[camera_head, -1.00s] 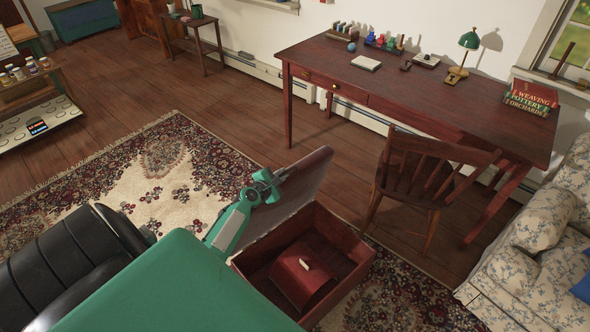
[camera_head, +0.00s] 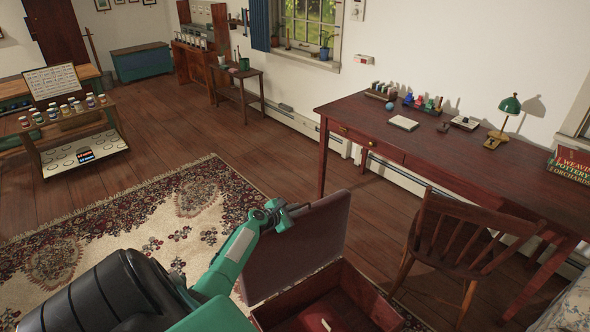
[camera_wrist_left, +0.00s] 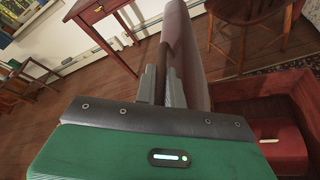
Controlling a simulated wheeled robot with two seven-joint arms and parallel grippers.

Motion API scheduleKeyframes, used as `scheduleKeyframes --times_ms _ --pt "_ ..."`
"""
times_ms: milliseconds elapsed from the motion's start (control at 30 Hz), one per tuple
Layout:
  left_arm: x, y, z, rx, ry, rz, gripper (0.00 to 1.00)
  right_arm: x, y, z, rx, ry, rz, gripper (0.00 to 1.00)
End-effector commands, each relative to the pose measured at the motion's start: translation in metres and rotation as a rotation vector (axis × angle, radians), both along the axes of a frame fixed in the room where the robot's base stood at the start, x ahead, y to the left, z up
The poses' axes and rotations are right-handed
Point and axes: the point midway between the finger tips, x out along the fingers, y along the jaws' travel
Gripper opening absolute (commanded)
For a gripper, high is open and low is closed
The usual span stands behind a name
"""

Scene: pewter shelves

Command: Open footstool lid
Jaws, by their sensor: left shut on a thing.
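The footstool (camera_head: 337,299) is a dark red box at the bottom middle of the head view, with its lid (camera_head: 298,252) standing up, tilted open. Inside the box lies a red object with a small pale piece (camera_head: 326,324), which also shows in the left wrist view (camera_wrist_left: 269,141). My left gripper (camera_head: 287,214) is at the lid's upper left edge. My right gripper is not in view.
A wooden chair (camera_head: 455,246) stands right of the footstool, by a dark red desk (camera_head: 440,157). A patterned rug (camera_head: 150,225) lies on the left. A rack of jars (camera_head: 75,140) stands further left. The floor between rug and desk is clear.

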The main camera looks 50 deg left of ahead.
Motion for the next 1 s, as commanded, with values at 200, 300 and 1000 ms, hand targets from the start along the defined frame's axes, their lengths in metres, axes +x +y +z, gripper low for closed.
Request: scheduleKeyframes --times_ms 200,300,1000 --pt "0.000 0.001 0.001 0.002 -0.002 0.001 0.20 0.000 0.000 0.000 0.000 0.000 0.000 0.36" --pt "0.000 0.000 0.001 0.002 -0.001 0.001 0.20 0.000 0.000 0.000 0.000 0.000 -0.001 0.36" --pt "-0.071 -0.004 0.023 0.004 0.002 -0.001 0.20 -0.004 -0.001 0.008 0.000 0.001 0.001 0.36"
